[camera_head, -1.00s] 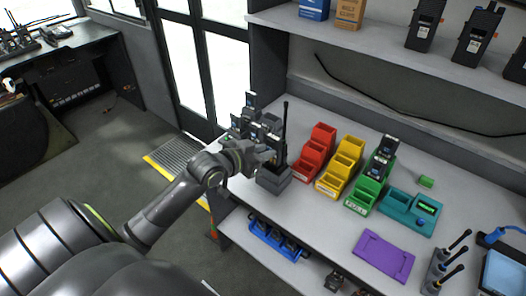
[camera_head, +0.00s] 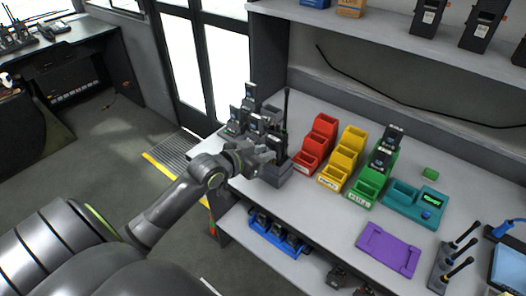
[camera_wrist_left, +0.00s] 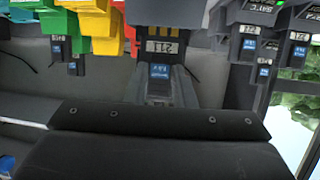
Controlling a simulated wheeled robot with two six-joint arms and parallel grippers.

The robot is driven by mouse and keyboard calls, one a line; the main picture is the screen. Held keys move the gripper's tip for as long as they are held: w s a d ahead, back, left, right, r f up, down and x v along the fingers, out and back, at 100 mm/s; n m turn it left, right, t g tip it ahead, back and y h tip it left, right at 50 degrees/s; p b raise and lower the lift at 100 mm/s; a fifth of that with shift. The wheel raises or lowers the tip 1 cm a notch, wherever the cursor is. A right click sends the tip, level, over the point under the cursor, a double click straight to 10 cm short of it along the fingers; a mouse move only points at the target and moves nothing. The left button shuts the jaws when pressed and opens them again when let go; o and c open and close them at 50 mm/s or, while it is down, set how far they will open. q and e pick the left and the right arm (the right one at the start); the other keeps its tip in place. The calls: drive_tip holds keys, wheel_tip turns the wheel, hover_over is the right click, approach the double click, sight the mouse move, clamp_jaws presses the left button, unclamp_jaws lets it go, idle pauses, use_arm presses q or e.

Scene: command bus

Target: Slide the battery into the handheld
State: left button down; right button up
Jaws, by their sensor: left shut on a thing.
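My left gripper (camera_head: 268,157) is at the grey stand (camera_head: 276,177) near the left end of the bench. It is shut on a dark battery, which shows in the left wrist view (camera_wrist_left: 159,57) between the fingers, with a white number label and a blue label. The dark handheld (camera_head: 285,118) with its long antenna rises upright behind the gripper at the stand. In the wrist view a dark grey body (camera_wrist_left: 165,12) lies just beyond the battery. The gripper hides where battery and handheld meet, so I cannot tell how far the battery is in. My right gripper is out of view.
Several other dark batteries (camera_head: 249,96) stand left of the handheld. Red (camera_head: 306,160), yellow (camera_head: 334,176) and green (camera_head: 362,191) stepped bins stand to the right; the green one holds dark units. A teal device (camera_head: 403,212) and a purple tray (camera_head: 388,250) lie farther right.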

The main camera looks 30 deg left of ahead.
use_arm(q)
drive_tip(key=shift+f, duration=0.35)
idle(0.6)
drive_tip(key=c, duration=1.1)
unclamp_jaws()
drive_tip(key=shift+c, duration=0.2)
drive_tip(key=p+v, duration=0.4)
drive_tip(key=v, duration=1.3)
drive_tip(key=shift+s, duration=0.2)
